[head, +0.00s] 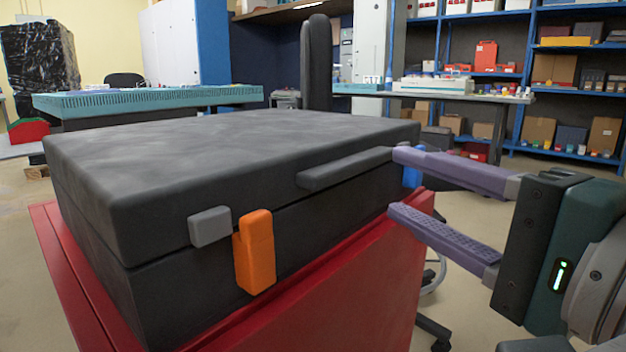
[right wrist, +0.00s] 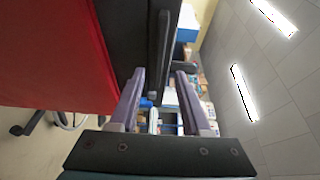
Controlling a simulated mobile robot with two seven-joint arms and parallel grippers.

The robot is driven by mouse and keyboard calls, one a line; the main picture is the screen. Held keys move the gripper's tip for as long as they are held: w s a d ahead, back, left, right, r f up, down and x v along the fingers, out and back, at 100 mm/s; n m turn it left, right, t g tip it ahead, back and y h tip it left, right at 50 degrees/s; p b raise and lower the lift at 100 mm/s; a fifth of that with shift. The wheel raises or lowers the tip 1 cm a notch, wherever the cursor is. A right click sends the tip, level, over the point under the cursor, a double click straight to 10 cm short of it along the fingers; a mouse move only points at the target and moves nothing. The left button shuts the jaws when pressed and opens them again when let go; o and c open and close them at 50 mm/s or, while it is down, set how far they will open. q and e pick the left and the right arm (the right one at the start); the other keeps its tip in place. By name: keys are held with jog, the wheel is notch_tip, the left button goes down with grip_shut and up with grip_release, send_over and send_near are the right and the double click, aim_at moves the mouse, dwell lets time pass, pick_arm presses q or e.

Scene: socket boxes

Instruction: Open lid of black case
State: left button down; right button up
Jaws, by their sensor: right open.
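The black case (head: 230,190) lies flat with its lid (head: 220,150) down on the base. A dark bar-shaped handle (head: 340,170) juts from the lid's front. An orange latch (head: 255,255) is on the front near the left, beside a grey block (head: 210,227) on the lid. A blue latch (head: 413,176) is near the right end, partly hidden by a finger. My right gripper (head: 398,183) is open, its purple fingertips close to the blue latch, one above the other. In the right wrist view, the case (right wrist: 125,40) is beyond the open fingers (right wrist: 158,90). My left gripper is out of view.
The case rests on a red stand (head: 350,285). A teal-edged table (head: 150,100) and a grey bench (head: 450,95) stand behind. Blue shelves (head: 570,75) with boxes line the back right.

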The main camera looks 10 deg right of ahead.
aim_at(361, 168)
jog(key=b+x, duration=0.1)
jog(key=x, duration=0.5)
jog(key=shift+w+a, duration=0.15)
jog(key=shift+w, duration=0.1)
grip_shut()
dwell(1.2)
